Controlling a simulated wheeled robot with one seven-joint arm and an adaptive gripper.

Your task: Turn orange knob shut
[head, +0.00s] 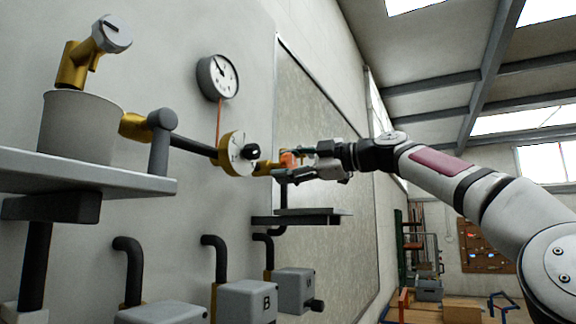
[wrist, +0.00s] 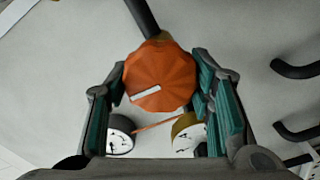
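The orange knob (wrist: 160,78) is faceted, with a white pointer bar on its face. In the wrist view the bar slopes slightly, its right end higher. In the head view the knob (head: 288,159) is small and partly hidden by my gripper (head: 308,163). My gripper (wrist: 160,80) has its teal-padded fingers on either side of the knob in the wrist view. Both fingertips appear right beside the knob's edges. I cannot tell whether they press on it or leave a thin gap.
A round dial with a black knob (head: 252,152) sits on a brass body just left of the orange knob. A gauge (head: 217,77) hangs on the wall above. A dark shelf (head: 296,218) lies below my gripper. Grey boxes and bent black pipes line the lower wall.

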